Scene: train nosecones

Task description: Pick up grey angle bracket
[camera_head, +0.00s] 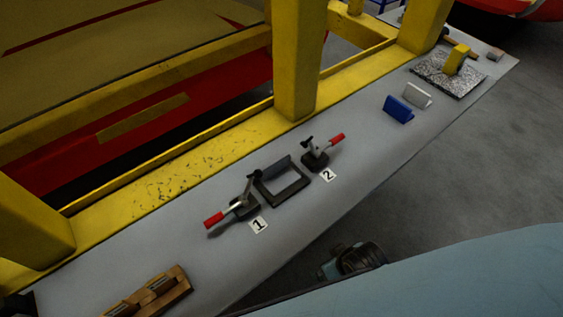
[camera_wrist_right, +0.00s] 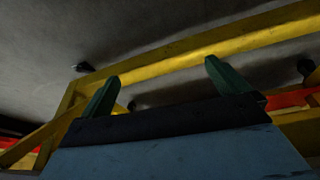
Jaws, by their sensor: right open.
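The grey angle bracket (camera_head: 418,95) stands on the grey bench top (camera_head: 353,150) toward the upper right of the head view. A blue angle bracket (camera_head: 398,109) stands right beside it, on its lower left. My right gripper (camera_wrist_right: 162,68) shows in the right wrist view with its two green fingers wide apart and nothing between them. That view holds no bracket, so the gripper is away from it. A dark and teal part of my own arm shows below the bench edge in the head view. My left gripper is not in view.
Two red-handled toggle clamps (camera_head: 241,207) (camera_head: 317,154) flank a dark square frame (camera_head: 282,182), with labels 1 and 2. A yellow block (camera_head: 457,58) sits on a speckled plate (camera_head: 435,76). A wooden holder (camera_head: 150,293) is at lower left. A yellow post (camera_head: 299,60) rises behind the bench.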

